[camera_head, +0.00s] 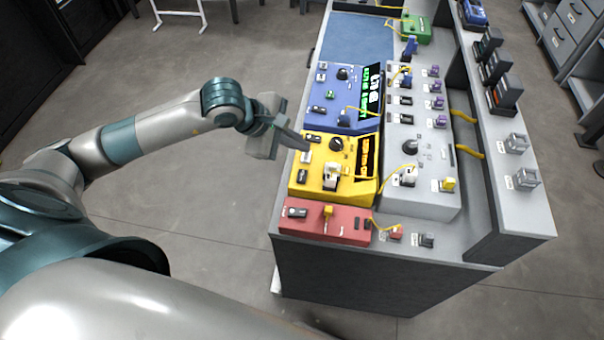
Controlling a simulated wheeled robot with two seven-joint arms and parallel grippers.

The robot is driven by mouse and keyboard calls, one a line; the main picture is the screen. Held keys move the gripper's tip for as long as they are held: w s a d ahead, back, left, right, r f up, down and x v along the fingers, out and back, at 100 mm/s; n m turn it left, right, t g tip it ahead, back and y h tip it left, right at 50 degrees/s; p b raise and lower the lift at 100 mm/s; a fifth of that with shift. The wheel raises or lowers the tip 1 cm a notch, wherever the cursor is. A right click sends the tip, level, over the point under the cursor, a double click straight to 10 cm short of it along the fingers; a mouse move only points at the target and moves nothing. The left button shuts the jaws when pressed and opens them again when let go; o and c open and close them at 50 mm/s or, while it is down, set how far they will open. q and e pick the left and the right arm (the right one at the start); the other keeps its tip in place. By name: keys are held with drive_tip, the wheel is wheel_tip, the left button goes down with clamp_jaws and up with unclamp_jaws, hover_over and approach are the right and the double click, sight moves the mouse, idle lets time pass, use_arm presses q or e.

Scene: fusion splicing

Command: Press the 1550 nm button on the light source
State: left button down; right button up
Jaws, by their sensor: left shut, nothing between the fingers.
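A yellow box (317,187) with an orange-lit display (365,157) sits at the left edge of the bench; it looks like the light source, though its labels are too small to read. It has a black knob (336,144), a pale button (307,156) and a dark button (302,176) on its left part. My left gripper (303,145) is shut and empty. Its fingertips are over the box's upper left corner, close to the buttons; I cannot tell whether they touch. The fingers partly hide that corner. My right gripper is out of view.
A blue box (327,118) with a green display stands behind the yellow one, and a red box (336,225) in front. A grey panel (425,200) with knobs and yellow cables lies to the right. A raised shelf (530,200) runs along the right side.

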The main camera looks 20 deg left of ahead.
use_arm(q)
drive_tip(key=shift+a+f, duration=0.1)
drive_tip(key=shift+f, duration=0.05)
idle(0.3)
drive_tip(key=b, duration=0.4)
hover_over(299, 176)
wheel_tip(299, 176, down, 7)
drive_tip(key=shift+f, duration=0.2)
drive_tip(key=shift+f+b, duration=0.6)
drive_tip(key=shift+b, duration=0.25)
idle(1.3)
drive_tip(key=shift+f+b, duration=0.4)
drive_tip(key=shift+b, duration=0.25)
